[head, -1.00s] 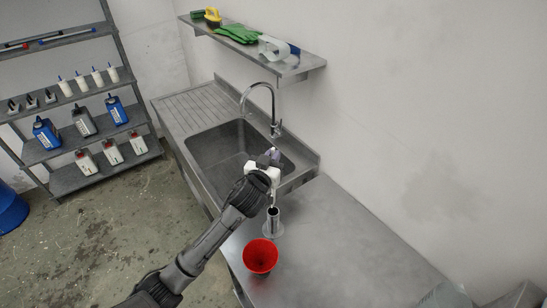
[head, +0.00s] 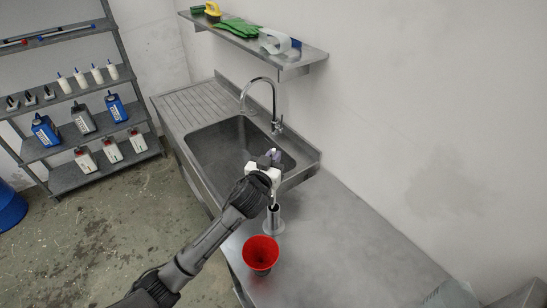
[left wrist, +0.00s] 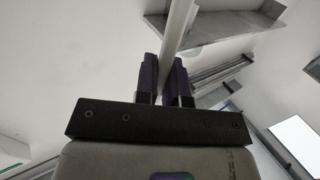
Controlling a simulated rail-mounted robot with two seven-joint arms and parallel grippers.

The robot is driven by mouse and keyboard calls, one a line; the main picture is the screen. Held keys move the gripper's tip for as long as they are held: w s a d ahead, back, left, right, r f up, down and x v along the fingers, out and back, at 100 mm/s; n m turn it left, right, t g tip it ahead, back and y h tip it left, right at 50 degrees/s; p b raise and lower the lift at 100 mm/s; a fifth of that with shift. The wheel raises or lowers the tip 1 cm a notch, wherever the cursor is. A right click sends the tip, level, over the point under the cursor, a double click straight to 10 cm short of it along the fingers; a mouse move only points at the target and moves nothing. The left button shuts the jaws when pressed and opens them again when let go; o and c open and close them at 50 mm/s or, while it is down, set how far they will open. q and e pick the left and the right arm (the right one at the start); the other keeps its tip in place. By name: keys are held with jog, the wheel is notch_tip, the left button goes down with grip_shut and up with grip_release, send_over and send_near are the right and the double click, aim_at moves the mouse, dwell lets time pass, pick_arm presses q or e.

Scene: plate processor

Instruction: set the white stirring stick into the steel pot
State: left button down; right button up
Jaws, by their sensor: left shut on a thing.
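The steel pot (head: 274,222) is a slim upright cylinder on the steel counter, just behind the red funnel. My left gripper (head: 275,156) is above and behind the pot in the head view. In the left wrist view, its purple fingers (left wrist: 164,78) are shut on the white stirring stick (left wrist: 179,28). In the head view, a thin piece of the stick (head: 273,197) shows below the hand, in line with the pot's mouth. I cannot tell whether its lower end is inside the pot or in front of or behind it. My right gripper is not in view.
The red funnel (head: 261,254) stands close in front of the pot. The sink (head: 215,150) and its tap (head: 276,105) are behind. A wall shelf (head: 290,66) holds gloves and a tape dispenser.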

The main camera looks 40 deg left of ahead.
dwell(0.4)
pick_arm(q)
jog(key=shift+f, duration=0.4)
dwell(0.4)
jog(key=shift+f, duration=0.1)
jog(key=shift+f+b, duration=0.45)
jog(key=shift+f, duration=0.1)
jog(key=shift+f, duration=0.2)
